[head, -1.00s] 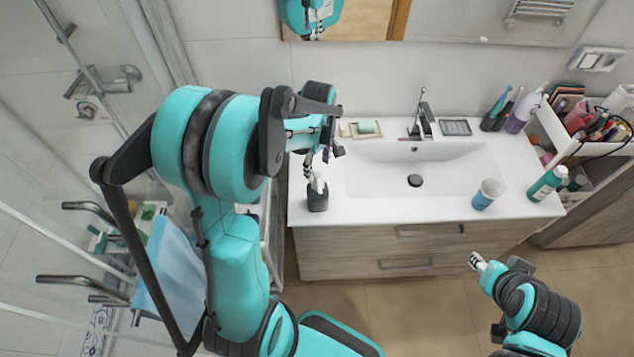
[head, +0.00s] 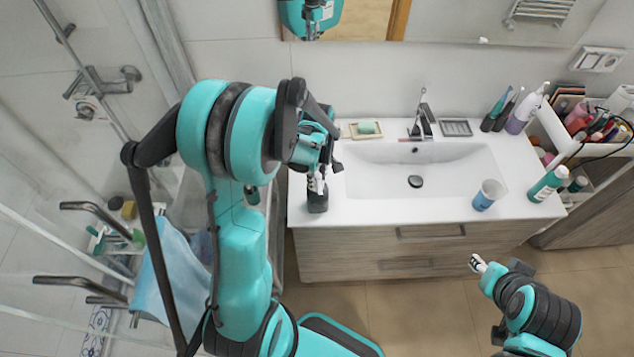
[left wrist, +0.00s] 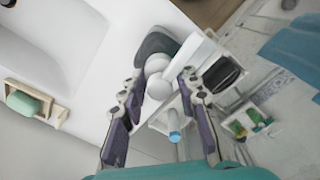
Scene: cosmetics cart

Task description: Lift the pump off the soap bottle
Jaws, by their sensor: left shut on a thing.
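The soap bottle (head: 317,203) is dark grey and stands upright on the left end of the white counter. Its white pump (head: 320,187) is at its top, and the left gripper (head: 315,178) is right above the bottle. In the left wrist view, the left gripper's purple-grey fingers (left wrist: 164,84) are on both sides of the white pump (left wrist: 157,66), shut on it. The grey bottle (left wrist: 155,44) shows behind the pump. I cannot tell whether the pump is clear of the bottle neck. My right gripper (head: 478,263) is away from the counter, low on the right; its jaws are too small to read.
The sink (head: 440,172) lies right of the bottle. A soap dish (head: 366,130) and the tap (head: 421,120) are behind it. A towel (head: 173,275) hangs on the left.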

